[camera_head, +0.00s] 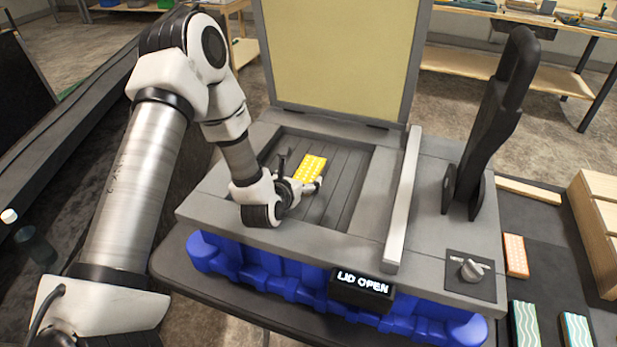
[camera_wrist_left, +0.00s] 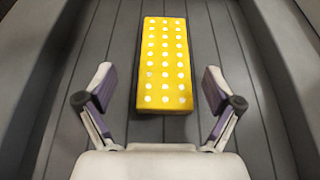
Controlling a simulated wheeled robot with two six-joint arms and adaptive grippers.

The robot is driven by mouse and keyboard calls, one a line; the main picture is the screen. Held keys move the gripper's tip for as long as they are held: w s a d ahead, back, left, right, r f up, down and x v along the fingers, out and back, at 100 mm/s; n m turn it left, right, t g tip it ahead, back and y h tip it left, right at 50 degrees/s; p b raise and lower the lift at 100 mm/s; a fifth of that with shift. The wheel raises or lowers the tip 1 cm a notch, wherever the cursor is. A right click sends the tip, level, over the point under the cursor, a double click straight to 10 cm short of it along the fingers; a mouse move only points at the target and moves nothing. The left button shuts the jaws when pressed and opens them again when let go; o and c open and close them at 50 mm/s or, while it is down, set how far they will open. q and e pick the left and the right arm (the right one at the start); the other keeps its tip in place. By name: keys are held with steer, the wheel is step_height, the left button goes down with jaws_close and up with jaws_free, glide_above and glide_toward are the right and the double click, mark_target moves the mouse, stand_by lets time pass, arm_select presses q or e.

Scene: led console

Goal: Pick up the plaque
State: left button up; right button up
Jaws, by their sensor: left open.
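A yellow plaque (camera_head: 311,168) with rows of white dots lies flat on the dark slatted floor of the console's recess. In the left wrist view the plaque (camera_wrist_left: 164,68) lies centred ahead, its near end reaching between the fingertips. My left gripper (camera_head: 307,184) is inside the recess at the near end of the plaque. In the left wrist view the left gripper (camera_wrist_left: 160,88) is open, with a finger on each side and a gap to the plaque on both. My right gripper is not in view.
The grey console (camera_head: 365,160) has its lid (camera_head: 335,55) raised; a display (camera_head: 361,289) reads "LID OPEN". A silver bar (camera_head: 403,200), a black upright lever (camera_head: 490,125) and a knob (camera_head: 468,268) stand right of the recess. Coloured blocks (camera_head: 515,256) lie on the table at right.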

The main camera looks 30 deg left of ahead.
mark_target(309, 171)
arm_select(q)
steer(key=shift+w+r+p, duration=0.1)
steer(key=shift+w+p, duration=0.2)
steer(key=shift+w, duration=0.15)
steer(key=x, duration=0.1)
steer(key=p+x, duration=0.1)
steer(key=x, duration=0.2)
steer(key=shift+w+d+p, duration=0.1)
steer(key=shift+d+p, duration=0.15)
steer(key=shift+p, duration=0.15)
steer(key=shift+w+a+f, duration=0.1)
steer(key=shift+w+f, duration=0.15)
steer(key=shift+s+r, duration=0.1)
steer(key=shift+s, duration=0.05)
steer(key=c, duration=1.3)
steer(key=shift+r, duration=0.1)
